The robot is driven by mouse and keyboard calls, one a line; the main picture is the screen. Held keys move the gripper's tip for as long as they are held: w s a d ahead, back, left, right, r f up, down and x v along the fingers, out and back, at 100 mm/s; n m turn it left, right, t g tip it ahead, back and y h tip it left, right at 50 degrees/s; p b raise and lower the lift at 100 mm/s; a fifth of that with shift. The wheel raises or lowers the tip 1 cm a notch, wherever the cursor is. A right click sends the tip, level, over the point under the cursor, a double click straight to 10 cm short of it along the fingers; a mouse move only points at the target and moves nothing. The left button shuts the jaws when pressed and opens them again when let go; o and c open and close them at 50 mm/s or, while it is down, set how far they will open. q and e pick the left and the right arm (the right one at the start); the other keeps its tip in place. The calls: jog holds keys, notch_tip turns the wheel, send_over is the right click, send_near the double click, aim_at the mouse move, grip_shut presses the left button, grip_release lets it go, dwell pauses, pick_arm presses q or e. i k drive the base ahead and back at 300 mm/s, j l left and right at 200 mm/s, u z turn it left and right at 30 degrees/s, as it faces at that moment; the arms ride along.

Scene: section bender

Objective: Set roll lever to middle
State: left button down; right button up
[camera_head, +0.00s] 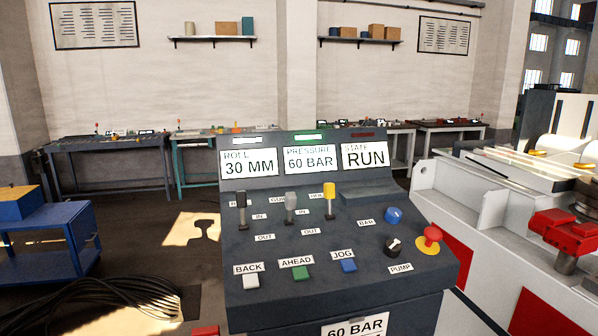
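The grey control console (345,275) stands right in front of me. Three levers rise from its sloped panel: a black one (241,204) at left, a grey one (291,202) in the middle and a yellow one (329,192) at right. The label by the black lever is partly hidden; it seems to start with R, so this is likely the roll lever. IN and OUT labels (264,237) lie to its right. It looks near upright; I cannot tell its exact setting. The ROLL display (249,163) reads 30 MM. Neither gripper is in view.
BACK, AHEAD (296,273) and JOG buttons line the panel's front. A blue knob (393,215), a black PUMP knob (393,246) and a red emergency button (432,233) are at right. A blue cart (45,240) and cables (110,300) lie left; a large machine (490,210) stands right.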

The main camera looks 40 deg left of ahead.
aim_at(241, 196)
jog(key=i+j, duration=0.1)
jog(key=j, duration=0.35)
jog(key=i+j, duration=0.1)
jog(key=j, duration=0.3)
jog(key=i+j, duration=0.1)
jog(key=j, duration=0.35)
jog(key=i+j, duration=0.1)
jog(key=j, duration=0.3)
jog(key=i+j, duration=0.1)
jog(key=j, duration=0.35)
jog(key=i+j, duration=0.1)
jog(key=j, duration=0.3)
jog(key=i+j+z, duration=0.15)
jog(key=j+z, duration=0.25)
jog(key=j, duration=0.9)
jog(key=k+j+z, duration=0.1)
jog(key=j+z, duration=0.3)
jog(key=j, duration=0.9)
jog(key=z, duration=1.05)
